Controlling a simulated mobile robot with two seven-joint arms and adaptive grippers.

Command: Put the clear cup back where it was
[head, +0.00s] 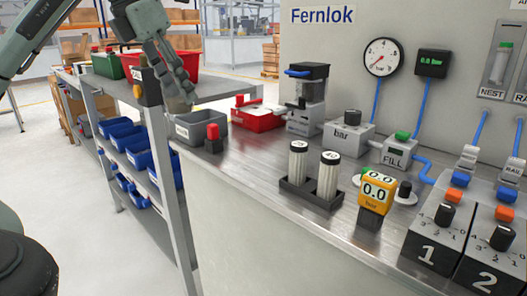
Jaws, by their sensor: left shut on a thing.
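My left gripper (182,92) comes in from the upper left, fingers pointing down, above and behind the grey bin on the bench. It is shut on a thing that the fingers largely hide. A pale grey, see-through shape, apparently the clear cup (178,104), shows at the fingertips, but its outline is hard to make out. My right gripper is not in view.
A grey bin (206,130), a red-topped block (213,138) and a red tray (262,116) stand below and right of the gripper. A yellow gauge (375,192) stands right of the rack. The bench front (235,180) is clear. Blue bins (128,134) fill the shelf left.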

